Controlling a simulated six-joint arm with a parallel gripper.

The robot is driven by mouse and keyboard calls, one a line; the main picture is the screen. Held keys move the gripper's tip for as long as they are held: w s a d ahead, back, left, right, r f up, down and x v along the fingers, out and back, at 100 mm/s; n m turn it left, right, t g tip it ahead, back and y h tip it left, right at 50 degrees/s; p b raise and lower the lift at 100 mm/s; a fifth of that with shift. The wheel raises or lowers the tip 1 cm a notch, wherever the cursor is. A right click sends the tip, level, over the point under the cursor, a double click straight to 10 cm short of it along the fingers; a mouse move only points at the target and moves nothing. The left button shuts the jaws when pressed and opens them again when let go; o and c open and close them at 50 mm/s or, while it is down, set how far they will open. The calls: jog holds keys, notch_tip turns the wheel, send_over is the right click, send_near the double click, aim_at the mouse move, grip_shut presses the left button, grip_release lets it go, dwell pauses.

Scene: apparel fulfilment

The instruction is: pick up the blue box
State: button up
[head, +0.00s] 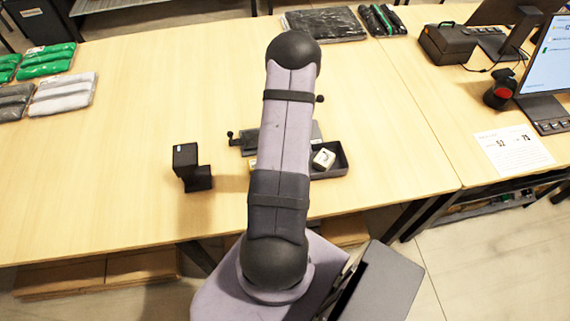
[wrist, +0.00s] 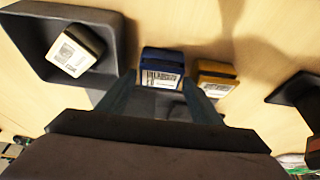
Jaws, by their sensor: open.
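The blue box (wrist: 162,56), with a white barcode label, shows in the wrist view just beyond and between my gripper's fingertips. My gripper (wrist: 162,85) is open, its two fingers pointing towards the box; I cannot tell whether either finger touches it. In the head view my own arm hides the blue box and most of the gripper.
A yellow box (wrist: 217,80) sits close right of the blue one in the wrist view. A dark tray (wrist: 35,62) holding a cream labelled box (wrist: 76,51) is at left. A black stand (head: 186,158) is on the table. The left tabletop has clear room.

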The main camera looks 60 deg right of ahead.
jog(key=shift+p+x, duration=0.3)
jog(key=shift+x, duration=1.1)
jog(key=c, duration=0.7)
jog(key=shift+r, duration=0.1)
jog(key=shift+d+r, duration=0.1)
jog(key=shift+r, duration=0.75)
notch_tip(320, 180, up, 8)
jog(key=shift+r+p, duration=0.1)
jog(key=shift+p, duration=0.6)
